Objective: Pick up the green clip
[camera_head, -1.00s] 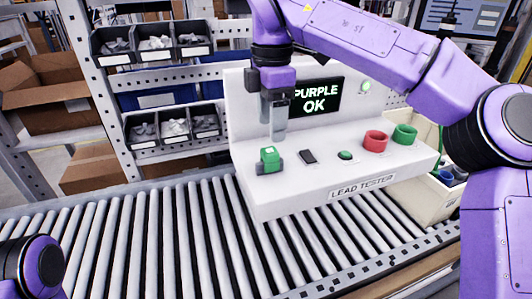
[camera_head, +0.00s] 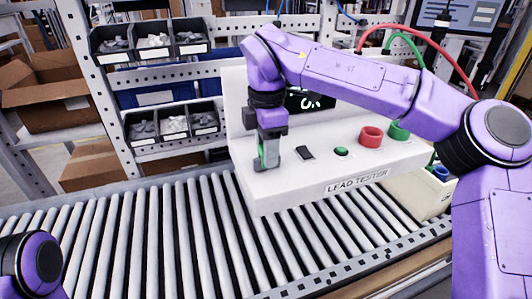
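The green clip (camera_head: 263,152) sits at the left end of the white lead tester's ledge (camera_head: 300,178), with its dark base showing below. My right gripper (camera_head: 268,158) points straight down over it, fingers at the clip's height. The fingers and the clip overlap in the picture, and only slivers of green show. I cannot tell whether the fingers are closed on the clip or still apart around it. My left gripper is out of view; only part of my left arm shows at lower left.
On the ledge, right of the clip, are a black switch (camera_head: 305,153), a green button (camera_head: 341,151), a red ring (camera_head: 370,137) and a green ring (camera_head: 398,131). My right arm partly covers the display (camera_head: 308,101). A roller conveyor (camera_head: 150,235) runs in front.

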